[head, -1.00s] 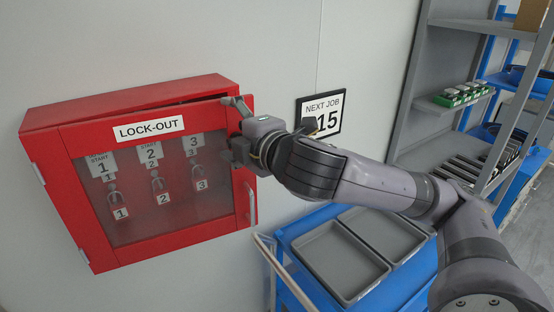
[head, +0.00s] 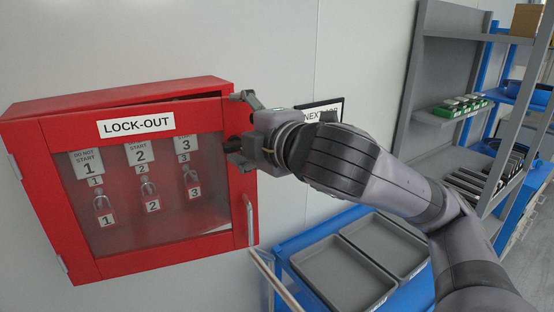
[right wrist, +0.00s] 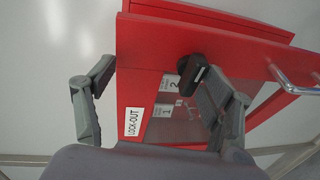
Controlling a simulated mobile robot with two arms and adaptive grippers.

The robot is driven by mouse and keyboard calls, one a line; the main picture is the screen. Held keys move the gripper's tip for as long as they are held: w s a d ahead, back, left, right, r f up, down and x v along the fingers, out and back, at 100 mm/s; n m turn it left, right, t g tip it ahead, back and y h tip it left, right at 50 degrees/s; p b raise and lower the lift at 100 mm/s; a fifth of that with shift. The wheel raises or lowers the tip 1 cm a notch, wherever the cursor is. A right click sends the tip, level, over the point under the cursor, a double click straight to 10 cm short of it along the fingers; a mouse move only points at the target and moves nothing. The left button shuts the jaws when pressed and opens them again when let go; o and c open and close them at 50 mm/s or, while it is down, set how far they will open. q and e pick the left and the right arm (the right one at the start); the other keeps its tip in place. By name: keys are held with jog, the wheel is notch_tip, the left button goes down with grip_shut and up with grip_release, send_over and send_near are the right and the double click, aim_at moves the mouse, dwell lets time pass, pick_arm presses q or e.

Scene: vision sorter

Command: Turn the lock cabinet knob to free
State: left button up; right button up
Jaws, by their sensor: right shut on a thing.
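The red lock cabinet (head: 215,250) hangs on the wall, its windowed door labelled LOCK-OUT. My right gripper (head: 238,128) is at the door's upper right corner. In the right wrist view its two fingers (right wrist: 150,95) show apart, with the black knob (right wrist: 192,70) against the right-hand finger. The red cabinet (right wrist: 145,60) also shows in the right wrist view, tilted. My left gripper is out of view.
A vertical door handle (head: 250,220) is below the gripper. Several numbered padlocks (head: 149,190) hang behind the window. My arm partly covers a NEXT JOB sign (head: 325,108). A blue cart (head: 290,245) with grey trays stands below, and shelving (head: 420,60) is at the right.

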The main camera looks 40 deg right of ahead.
jog(key=shift+s+d+r, duration=0.4)
jog(key=shift+s+d, duration=0.05)
jog(key=shift+d, duration=0.15)
jog(key=s+a+b, duration=0.1)
jog(key=s+b, duration=0.8)
jog(key=s, duration=0.1)
jog(key=shift+s+a, duration=0.15)
jog(key=shift+a, duration=0.05)
jog(key=shift+f, duration=0.1)
